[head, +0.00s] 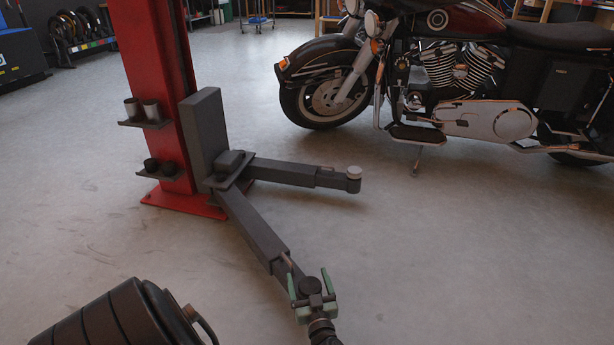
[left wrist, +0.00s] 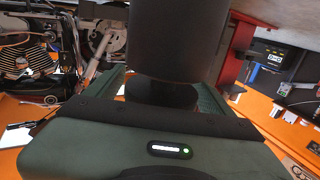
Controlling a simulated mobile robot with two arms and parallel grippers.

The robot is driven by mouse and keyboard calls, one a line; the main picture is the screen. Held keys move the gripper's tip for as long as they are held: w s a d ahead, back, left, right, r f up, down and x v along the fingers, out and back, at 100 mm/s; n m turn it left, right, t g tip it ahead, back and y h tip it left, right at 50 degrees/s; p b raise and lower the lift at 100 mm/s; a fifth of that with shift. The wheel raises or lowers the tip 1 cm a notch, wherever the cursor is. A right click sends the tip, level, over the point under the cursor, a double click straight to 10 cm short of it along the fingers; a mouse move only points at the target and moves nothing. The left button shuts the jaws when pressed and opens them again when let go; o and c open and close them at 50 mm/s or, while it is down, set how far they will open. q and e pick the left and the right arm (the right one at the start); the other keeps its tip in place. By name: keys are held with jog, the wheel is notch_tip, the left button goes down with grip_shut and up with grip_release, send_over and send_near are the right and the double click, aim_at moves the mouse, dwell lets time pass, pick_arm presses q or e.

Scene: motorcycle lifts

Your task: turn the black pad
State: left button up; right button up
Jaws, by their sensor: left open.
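The black pad (head: 310,286) is a short round piece at the near end of the lift's front dark grey arm (head: 255,230). My left gripper (head: 310,277) is open, with one green finger on each side of the pad. In the left wrist view a wide dark cylinder (left wrist: 172,42) with a narrower black disc (left wrist: 162,93) below it stands between the spread green fingers (left wrist: 162,88). I cannot tell whether either finger touches it. My right gripper is not in view.
A red lift column (head: 160,110) stands behind, with small shelves holding dark cups (head: 150,110). A second lift arm (head: 290,173) reaches right and ends in a pale-topped pad (head: 353,175). A motorcycle (head: 440,70) stands at the back right. The floor to the right is clear.

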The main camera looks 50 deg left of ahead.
pick_arm(q)
jog(key=c, duration=1.4)
jog(key=shift+w+r, duration=0.1)
jog(key=o, duration=1.4)
